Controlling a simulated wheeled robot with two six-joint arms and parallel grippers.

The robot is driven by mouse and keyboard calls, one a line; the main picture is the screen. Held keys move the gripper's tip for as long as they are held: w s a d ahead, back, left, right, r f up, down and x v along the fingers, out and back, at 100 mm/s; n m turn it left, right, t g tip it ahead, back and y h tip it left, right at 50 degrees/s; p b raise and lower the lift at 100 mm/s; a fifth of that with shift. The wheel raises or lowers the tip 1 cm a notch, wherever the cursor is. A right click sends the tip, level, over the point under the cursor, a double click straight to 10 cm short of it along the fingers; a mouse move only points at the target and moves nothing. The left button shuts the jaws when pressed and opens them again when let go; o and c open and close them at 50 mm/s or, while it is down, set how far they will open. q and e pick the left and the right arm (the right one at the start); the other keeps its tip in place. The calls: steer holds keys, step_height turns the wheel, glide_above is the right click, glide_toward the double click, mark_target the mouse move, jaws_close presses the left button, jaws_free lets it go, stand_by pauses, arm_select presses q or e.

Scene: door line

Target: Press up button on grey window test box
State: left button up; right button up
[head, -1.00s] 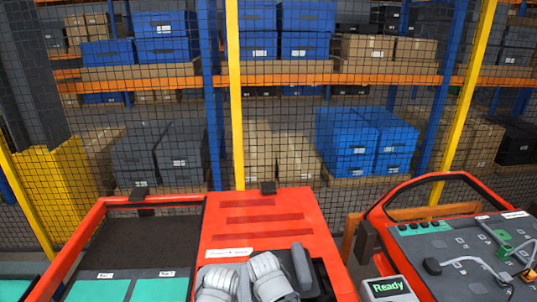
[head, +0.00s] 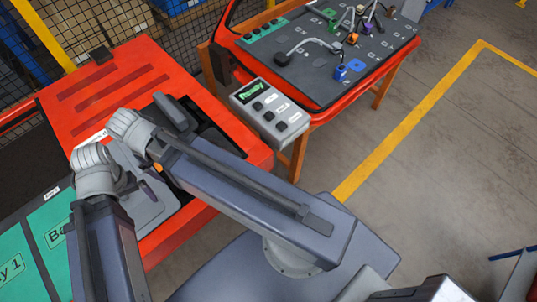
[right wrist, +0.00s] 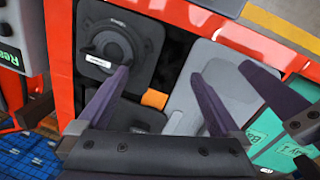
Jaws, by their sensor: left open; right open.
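The grey window test box (head: 268,112) sits at the near left corner of the red door, its green display reading "Ready". A few dark buttons (head: 269,116) run down its face; their labels are too small to read. In the right wrist view, part of the box (right wrist: 28,35) shows at the left edge. My left gripper (head: 142,182) is open over the red-framed workstation, left of the box. My right gripper (right wrist: 160,75) is open above grey parts there, apart from the box; in the head view its fingers are mostly hidden by my arm.
The red door (head: 320,75) carries a dark panel with cables and coloured connectors on an orange stand. The red workstation (head: 110,85) has green bays (head: 50,225) at left. Mesh fencing stands behind. Floor at right (head: 440,150) is clear, with a yellow line.

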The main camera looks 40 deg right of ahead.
jaws_close()
stand_by(0.8)
stand_by(0.8)
